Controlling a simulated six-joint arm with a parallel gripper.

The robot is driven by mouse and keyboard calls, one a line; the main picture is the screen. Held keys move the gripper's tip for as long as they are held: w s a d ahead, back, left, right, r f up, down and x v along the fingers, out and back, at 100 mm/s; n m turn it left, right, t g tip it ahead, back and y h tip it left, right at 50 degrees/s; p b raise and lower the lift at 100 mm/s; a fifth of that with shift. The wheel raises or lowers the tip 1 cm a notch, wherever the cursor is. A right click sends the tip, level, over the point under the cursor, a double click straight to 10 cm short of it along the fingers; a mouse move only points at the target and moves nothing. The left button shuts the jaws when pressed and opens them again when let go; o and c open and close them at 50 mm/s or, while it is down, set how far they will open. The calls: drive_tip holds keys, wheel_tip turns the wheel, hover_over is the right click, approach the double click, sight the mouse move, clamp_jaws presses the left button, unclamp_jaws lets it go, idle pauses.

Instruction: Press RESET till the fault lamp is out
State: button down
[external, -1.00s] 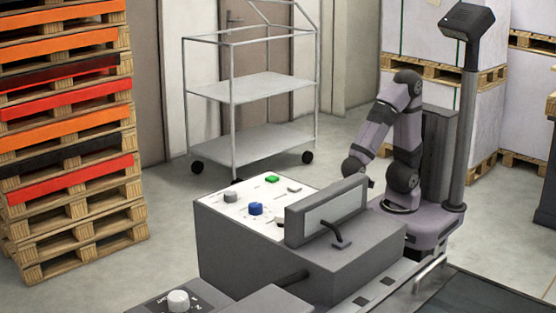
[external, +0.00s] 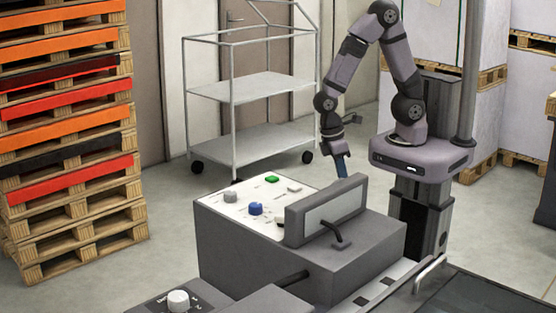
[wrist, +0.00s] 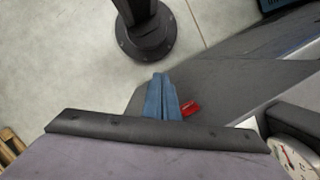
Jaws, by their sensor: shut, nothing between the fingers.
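The control panel (external: 240,212) has a pale sloping top with a green button (external: 271,180), a pale button (external: 294,188), a blue knob (external: 256,208) and a grey knob (external: 230,197). Its labels are too small to read, so I cannot tell which is RESET or find the fault lamp. My gripper (external: 345,181) points down behind the raised grey housing, to the right of the panel top and apart from the buttons. Its blue fingers are shut and empty in the wrist view (wrist: 161,97). A small red part (wrist: 191,107) shows beside the fingertips.
The raised grey housing (external: 298,222) stands between the camera and part of the panel top. A dial gauge (wrist: 293,155) is at the wrist view's lower right. A wire trolley (external: 250,90) stands behind, and stacked pallets (external: 70,130) at left. Floor between them is clear.

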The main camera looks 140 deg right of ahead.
drive_tip(key=w+r+m+t+y+p, duration=0.1)
drive_tip(key=w+r+m+y+p, duration=0.2)
drive_tip(key=r+p, duration=0.65)
drive_tip(key=w+a+r+n+t+y, duration=0.1)
drive_tip(key=w+r+n+t, duration=0.1)
drive_tip(key=w+n, duration=0.4)
drive_tip(key=w+a+r+n+t+y+b, duration=0.1)
drive_tip(key=w+r+n+t+y, duration=0.1)
drive_tip(key=w+r+n, duration=0.2)
drive_tip(key=w+n, duration=0.2)
drive_tip(key=n, duration=0.2)
drive_tip(key=shift+w+a+t, duration=0.15)
drive_tip(key=shift+a+t, duration=0.1)
drive_tip(key=shift+t, duration=0.15)
drive_tip(key=shift+f, duration=0.1)
